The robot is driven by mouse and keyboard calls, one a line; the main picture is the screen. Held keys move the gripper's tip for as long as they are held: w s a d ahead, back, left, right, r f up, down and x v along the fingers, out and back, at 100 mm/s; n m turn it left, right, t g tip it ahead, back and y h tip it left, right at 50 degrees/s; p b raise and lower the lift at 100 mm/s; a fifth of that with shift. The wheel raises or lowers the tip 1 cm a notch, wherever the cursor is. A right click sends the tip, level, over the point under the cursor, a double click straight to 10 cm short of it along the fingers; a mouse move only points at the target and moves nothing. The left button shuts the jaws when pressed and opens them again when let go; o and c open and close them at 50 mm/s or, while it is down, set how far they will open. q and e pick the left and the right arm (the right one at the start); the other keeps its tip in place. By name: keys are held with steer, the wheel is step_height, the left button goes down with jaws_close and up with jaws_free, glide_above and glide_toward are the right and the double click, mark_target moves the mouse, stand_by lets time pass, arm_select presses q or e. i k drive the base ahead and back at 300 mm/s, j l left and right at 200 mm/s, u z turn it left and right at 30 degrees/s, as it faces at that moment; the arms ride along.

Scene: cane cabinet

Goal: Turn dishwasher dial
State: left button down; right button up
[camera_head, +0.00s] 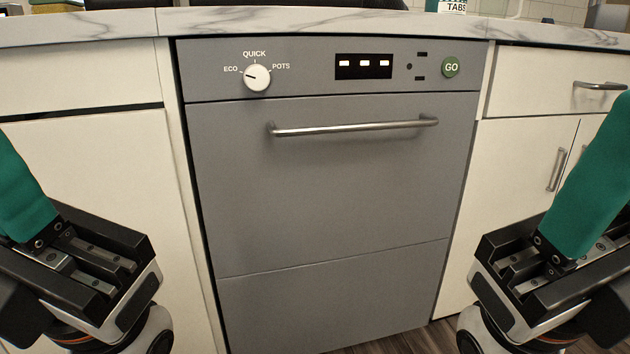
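The dishwasher (330,190) is a grey front under the counter, in the middle of the head view. Its round white dial (257,78) is on the upper left of the control panel, with ECO at its left, QUICK above and POTS at its right. A short dark mark on the dial points left, towards ECO. My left gripper (22,190) is at the lower left and my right gripper (592,185) at the lower right. Both are well below and apart from the dial. Each shows a teal finger part on a black mount; the fingertips are cut off or hidden.
A metal bar handle (353,127) sticks out below. White cabinets (85,200) flank it under a marble counter (330,22). The space before the door is clear.

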mark_target(256, 77)
steer(key=k, duration=1)
